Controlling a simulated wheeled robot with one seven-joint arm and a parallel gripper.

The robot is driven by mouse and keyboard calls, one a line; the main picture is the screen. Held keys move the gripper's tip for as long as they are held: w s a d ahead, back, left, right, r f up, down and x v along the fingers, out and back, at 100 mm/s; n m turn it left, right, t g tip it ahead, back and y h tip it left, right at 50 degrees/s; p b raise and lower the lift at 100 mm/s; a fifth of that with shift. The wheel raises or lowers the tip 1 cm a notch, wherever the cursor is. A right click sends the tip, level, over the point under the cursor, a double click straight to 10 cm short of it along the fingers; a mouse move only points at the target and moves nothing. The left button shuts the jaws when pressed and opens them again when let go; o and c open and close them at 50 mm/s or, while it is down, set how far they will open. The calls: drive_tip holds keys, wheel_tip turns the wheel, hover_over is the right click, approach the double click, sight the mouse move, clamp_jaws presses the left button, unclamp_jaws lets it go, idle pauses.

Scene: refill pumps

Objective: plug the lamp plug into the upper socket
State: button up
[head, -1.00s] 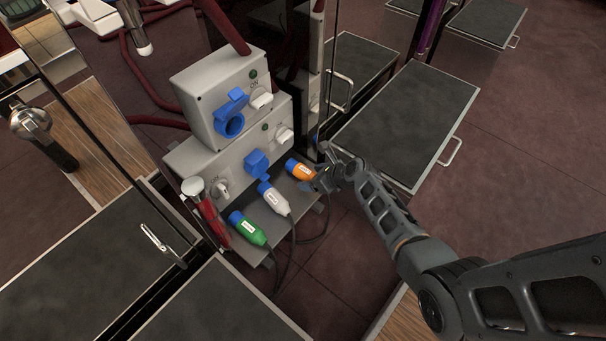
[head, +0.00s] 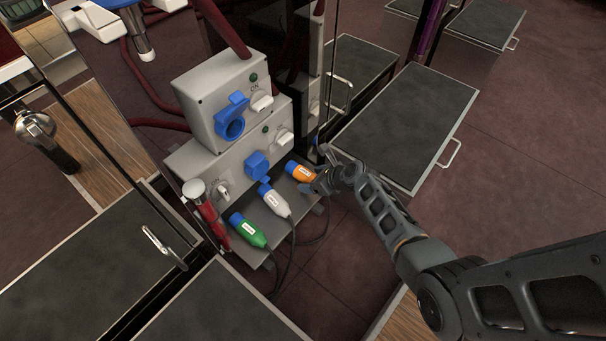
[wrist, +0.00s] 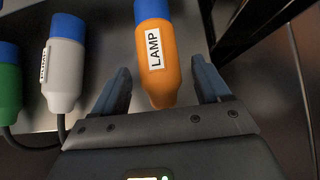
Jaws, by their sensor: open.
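The lamp plug (head: 299,171) is orange with a blue end and lies on the grey shelf below the socket boxes. In the wrist view the lamp plug (wrist: 158,62) carries a label reading LAMP. My gripper (head: 312,183) is at its near end; in the wrist view my open gripper (wrist: 163,85) has one finger on each side of the plug, with gaps visible. The upper socket (head: 231,122) is blue with its lid raised, on the upper grey box. The lower socket (head: 256,163) is blue and looks covered.
A white plug (head: 274,200) and a green plug (head: 248,231) lie left of the lamp plug on the shelf (head: 257,243), with dark cables hanging. A red-handled item (head: 209,218) stands at the left. Dark cabinet posts rise behind.

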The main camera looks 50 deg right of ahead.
drive_tip(key=shift+r, duration=0.1)
idle(0.5)
clamp_jaws()
drive_tip(key=s+p, duration=0.2)
drive_tip(key=s, duration=0.4)
drive_tip(key=shift+p, duration=0.4)
idle(1.5)
drive_tip(key=shift+d, duration=0.1)
idle(0.3)
drive_tip(key=shift+r+p, duration=1.45)
drive_tip(key=shift+p, duration=0.2)
